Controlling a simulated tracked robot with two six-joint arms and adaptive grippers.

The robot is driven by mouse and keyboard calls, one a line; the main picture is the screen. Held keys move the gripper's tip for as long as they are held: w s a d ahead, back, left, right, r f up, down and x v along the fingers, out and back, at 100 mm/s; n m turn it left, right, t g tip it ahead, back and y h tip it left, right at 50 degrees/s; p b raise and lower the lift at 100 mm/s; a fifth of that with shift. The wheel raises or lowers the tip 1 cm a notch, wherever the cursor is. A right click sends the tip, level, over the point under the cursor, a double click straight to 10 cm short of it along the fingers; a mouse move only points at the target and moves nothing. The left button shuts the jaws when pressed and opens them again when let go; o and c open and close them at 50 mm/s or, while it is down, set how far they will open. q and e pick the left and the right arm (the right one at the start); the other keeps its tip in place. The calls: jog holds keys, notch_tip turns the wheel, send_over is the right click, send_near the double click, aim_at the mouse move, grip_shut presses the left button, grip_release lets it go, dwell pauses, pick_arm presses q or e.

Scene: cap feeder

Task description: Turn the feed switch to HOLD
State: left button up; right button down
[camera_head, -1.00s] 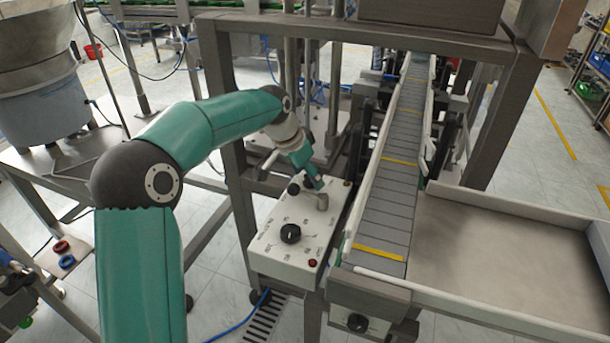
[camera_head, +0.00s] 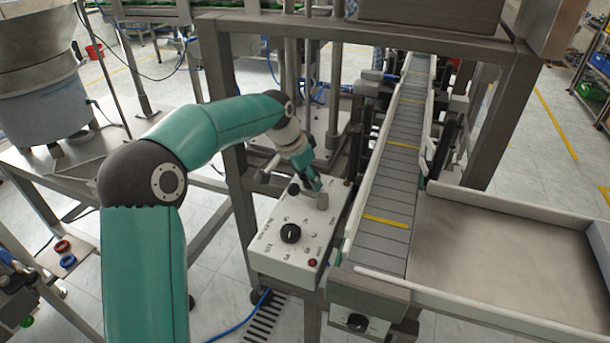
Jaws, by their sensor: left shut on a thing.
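A white control box (camera_head: 270,262) stands beside the conveyor with small printed labels that I cannot read. On its far part is a grey switch knob (camera_head: 322,202). My left gripper (camera_head: 314,186) comes down from above and is shut at this knob. The fingers are small in view and partly hide it, so the exact grip and the knob's pointing direction are hard to tell. A black round knob (camera_head: 290,233) with a light mark sits nearer on the same panel. Another dark knob (camera_head: 294,188) is just left of the gripper. My right gripper is not in view.
The conveyor (camera_head: 390,195) with yellow bands runs right of the box. An empty tray (camera_head: 500,245) lies at the right. A red button (camera_head: 312,262) is at the box's near corner. Grey frame posts (camera_head: 236,150) stand close to my arm.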

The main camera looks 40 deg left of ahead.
pick_arm(q)
jog(key=shift+d+n+y+b, duration=0.15)
jog(key=shift+n+y+b, duration=0.5)
jog(key=shift+n, duration=1.15)
jog(key=n+y+b, duration=0.1)
jog(key=n, duration=0.2)
jog(key=shift+d+n+y, duration=0.1)
jog(key=shift+n+y, duration=0.15)
jog(key=shift+n, duration=0.05)
jog(key=n+y, duration=0.1)
jog(key=n, duration=0.2)
jog(key=shift+w+r+b, duration=0.1)
jog(key=shift+b, duration=0.2)
jog(key=shift+n+g+y, duration=0.3)
jog(key=shift+n+g, duration=0.1)
jog(key=shift+n, duration=0.4)
jog(key=o, duration=1.1)
jog(key=shift+o, duration=0.2)
